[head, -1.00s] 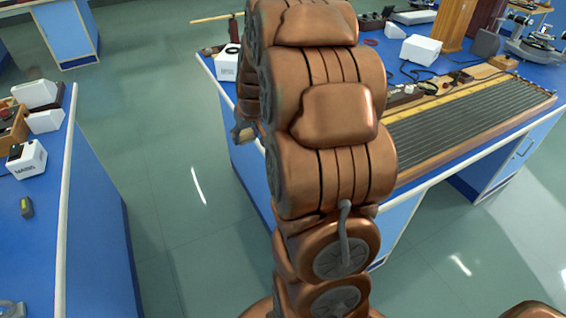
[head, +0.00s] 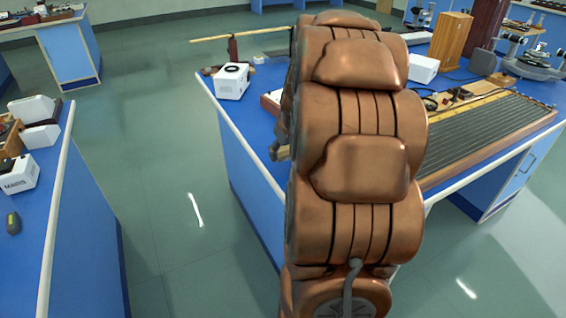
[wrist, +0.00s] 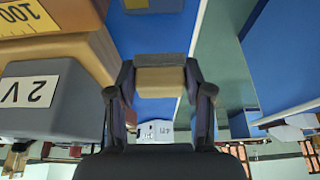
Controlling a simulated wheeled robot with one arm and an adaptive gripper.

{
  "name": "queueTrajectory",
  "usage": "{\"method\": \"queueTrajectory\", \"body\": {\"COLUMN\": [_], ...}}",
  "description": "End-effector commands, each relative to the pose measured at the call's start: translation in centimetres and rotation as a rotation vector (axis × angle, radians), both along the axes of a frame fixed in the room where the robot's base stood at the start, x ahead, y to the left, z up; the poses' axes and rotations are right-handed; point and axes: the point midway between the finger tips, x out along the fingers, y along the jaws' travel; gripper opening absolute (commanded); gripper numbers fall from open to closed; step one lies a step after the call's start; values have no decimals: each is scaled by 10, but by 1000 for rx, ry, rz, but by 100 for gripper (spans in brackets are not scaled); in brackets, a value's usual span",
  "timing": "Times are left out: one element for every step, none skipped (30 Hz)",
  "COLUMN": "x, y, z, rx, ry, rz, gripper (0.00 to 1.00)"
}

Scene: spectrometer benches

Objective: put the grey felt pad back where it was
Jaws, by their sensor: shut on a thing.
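In the wrist view my gripper (wrist: 160,78) is shut on a small block with a grey upper band and a tan face (wrist: 160,84). It appears to be the felt pad, though its felt surface is hard to make out. The block is held between the two dark fingertips, with blue bench top behind it. In the head view my arm's copper links hide most of the gripper and the block. No other grey felt pad can be made out.
In the wrist view a grey box marked 2 V (wrist: 45,98) stands close on the left, and a white box (wrist: 162,130) lies beyond. In the head view the blue bench carries a white instrument (head: 232,84), a grooved board (head: 490,135) and a wooden block (head: 454,42).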

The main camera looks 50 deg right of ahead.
Motion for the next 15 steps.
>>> {"method": "queueTrajectory", "body": {"x": [0, 0, -1, 0, -1, 0, 0, 0, 0, 0, 0, 0, 0, 0, 0], "y": [1, 1, 1, 1, 0, 0, 1, 1, 0, 0, 0, -1, -1, -1, -1], "z": [-4, -6, -10, -14, -18, -24, -29, -33, -37, -39, -40, -41, -41, -41, -40], "rx": [3, 3, 3, 2, 2, 2, 3, 3, 2, 1, -1, -2, -2, -3, -3], "ry": [1, 2, 2, 2, 3, 3, 3, 3, 3, 2, 0, 0, 0, -1, -1], "rz": [0, 0, 0, -1, 0, 0, 0, 0, 0, 0, 1, 0, 0, 0, 0], "gripper": [7, 7, 7, 7, 7, 7, 7, 7, 7, 7, 7, 7, 7, 7, 7]}}
